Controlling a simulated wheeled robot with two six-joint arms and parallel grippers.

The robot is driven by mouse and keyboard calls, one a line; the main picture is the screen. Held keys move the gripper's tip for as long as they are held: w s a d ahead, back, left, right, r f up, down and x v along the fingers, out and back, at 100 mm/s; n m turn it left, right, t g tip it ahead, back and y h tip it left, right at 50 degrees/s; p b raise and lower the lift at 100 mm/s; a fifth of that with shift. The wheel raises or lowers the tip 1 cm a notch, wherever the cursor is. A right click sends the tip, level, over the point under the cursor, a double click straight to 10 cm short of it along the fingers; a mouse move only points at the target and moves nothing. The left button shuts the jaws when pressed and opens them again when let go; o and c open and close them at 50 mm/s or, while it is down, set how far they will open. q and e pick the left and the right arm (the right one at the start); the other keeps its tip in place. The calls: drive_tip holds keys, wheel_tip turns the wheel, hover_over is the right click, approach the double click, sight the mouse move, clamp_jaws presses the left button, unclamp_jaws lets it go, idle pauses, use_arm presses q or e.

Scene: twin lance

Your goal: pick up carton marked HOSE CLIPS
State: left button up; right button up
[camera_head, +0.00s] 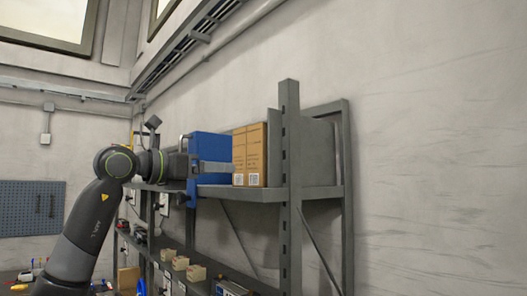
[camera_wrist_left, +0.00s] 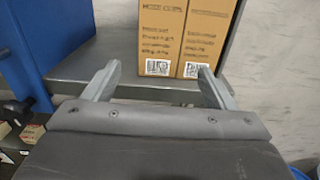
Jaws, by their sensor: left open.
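Two brown cartons stand upright side by side on the grey top shelf. The left carton (camera_wrist_left: 160,35) has a blurred top line that seems to read HOSE CLIPS; in the head view it is the left one of the pair (camera_head: 239,152). The right carton (camera_wrist_left: 206,38) touches it, and its top is cut off in the wrist view. My left gripper (camera_head: 233,167) is open and empty in front of the cartons. In the left wrist view its fingers (camera_wrist_left: 159,70) point at their lower fronts, one left of the left carton, the other before the right carton's lower right part. My right gripper is out of view.
A blue bin (camera_head: 208,146) stands left of the cartons on the top shelf (camera_head: 240,194). A grey rack post (camera_head: 290,180) rises to their right. Lower shelves hold small boxes (camera_head: 180,263). The wall is behind.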

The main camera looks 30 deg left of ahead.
sight(239, 167)
use_arm(q)
drive_tip(key=shift+r+p+x, duration=0.25)
drive_tip(key=shift+p+x, duration=0.7)
drive_tip(key=shift+x, duration=0.15)
drive_tip(key=shift+r+p+x, duration=0.25)
drive_tip(key=shift+p+x, duration=0.7)
drive_tip(key=shift+x, duration=0.2)
drive_tip(key=shift+w+d+f, duration=0.15)
drive_tip(key=shift+w+f, duration=0.05)
drive_tip(key=shift+w, duration=0.35)
drive_tip(key=c, duration=1.3)
drive_tip(key=shift+r, duration=0.1)
